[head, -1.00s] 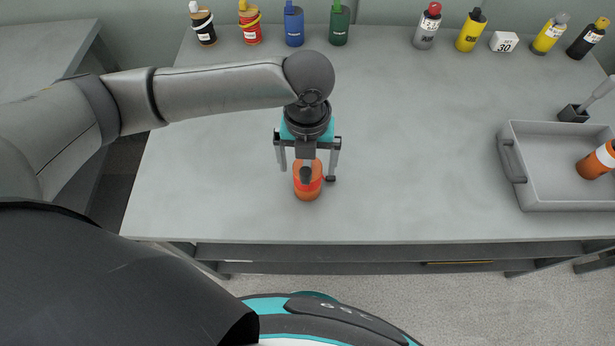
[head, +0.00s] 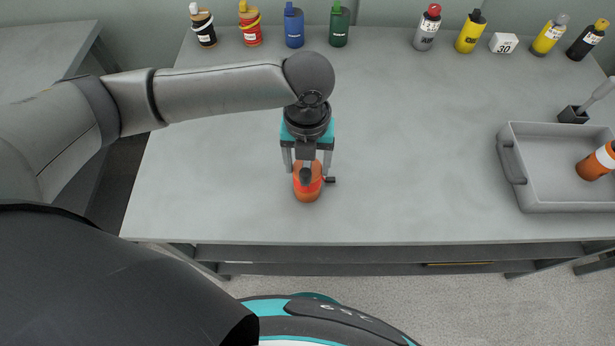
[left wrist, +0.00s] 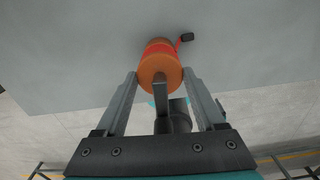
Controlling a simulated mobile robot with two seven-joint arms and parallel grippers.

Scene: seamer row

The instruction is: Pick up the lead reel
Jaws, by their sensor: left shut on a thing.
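The lead reel (head: 307,191) is an orange reel with a red winding and a small black plug end sticking out at its right. It stands on the grey workbench near the front edge. My left gripper (head: 308,173) comes down over it from above and is shut on it, one finger on each side. In the left wrist view the reel (left wrist: 160,66) sits between the fingertips of my left gripper (left wrist: 160,75), its red lead and black plug beyond. The gripper hides part of the reel. My right gripper is not in view.
The grey workbench (head: 420,150) is clear around the reel. A grey tray (head: 510,190) at the right holds an orange bottle-like item (head: 597,160) with a white band. A black holder (head: 573,114) stands behind the tray. Several bottles and reels line the back edge, with a white sign (head: 504,43).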

